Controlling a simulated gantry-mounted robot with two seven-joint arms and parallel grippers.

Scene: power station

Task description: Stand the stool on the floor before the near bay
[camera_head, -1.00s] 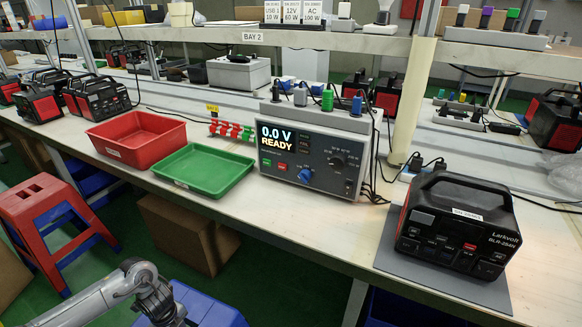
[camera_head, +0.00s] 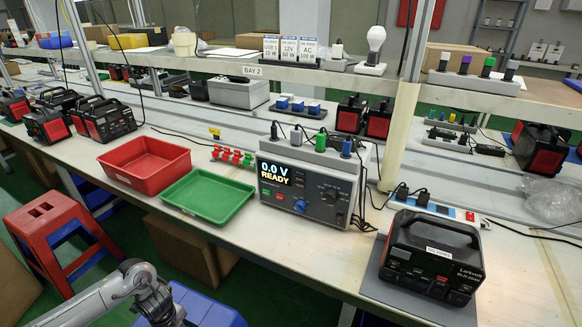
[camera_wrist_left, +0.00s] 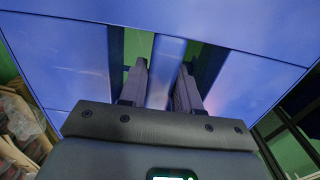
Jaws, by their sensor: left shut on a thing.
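A blue stool (camera_head: 208,306) shows at the bottom of the head view, partly cut off by the frame edge. Its blue slotted seat (camera_wrist_left: 80,60) fills much of the left wrist view. My left gripper (camera_wrist_left: 163,66) has its two fingers in two slots of the seat and is shut on the bar between them. In the head view my left wrist is beside the stool, and its fingertips are hidden. The stool's legs and the floor under it are not visible. My right gripper is not in view.
A red-topped stool with blue legs (camera_head: 42,222) stands on the green floor at left. A cardboard box (camera_head: 185,249) sits under the bench (camera_head: 290,246). The bench carries red (camera_head: 145,181) and green trays (camera_head: 208,213), a tester (camera_head: 310,205) and a power station (camera_head: 430,260).

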